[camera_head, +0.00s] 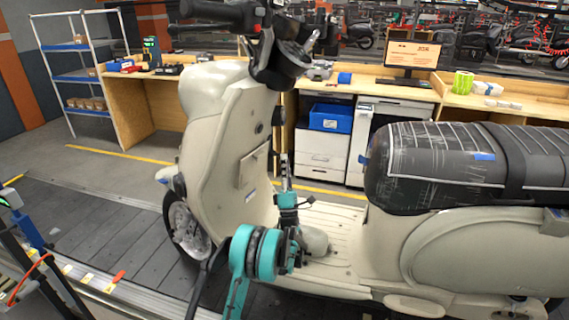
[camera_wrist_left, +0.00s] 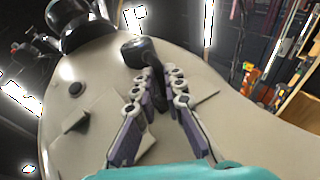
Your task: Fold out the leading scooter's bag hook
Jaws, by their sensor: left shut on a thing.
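The cream scooter (camera_head: 225,130) stands on the slat conveyor, its front shield facing left and its seat wrapped in black padding. My left gripper (camera_head: 285,168) is at the inner side of the front shield, above the footboard. In the left wrist view the black bag hook (camera_wrist_left: 140,52) sticks out from the cream panel (camera_wrist_left: 105,65), with a rounded end and a dark stem. The fingers of my left gripper (camera_wrist_left: 158,86) are on both sides of the stem, shut on it. In the head view I cannot make out the hook. My right gripper is not in view.
The handlebar (camera_head: 215,14) and black headstock parts hang above my left gripper. The padded seat (camera_head: 440,165) is to the right. Behind stand a wooden workbench (camera_head: 145,110), a blue bin (camera_head: 330,117) and a monitor (camera_head: 412,55). The conveyor slats (camera_head: 90,225) are bare at left.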

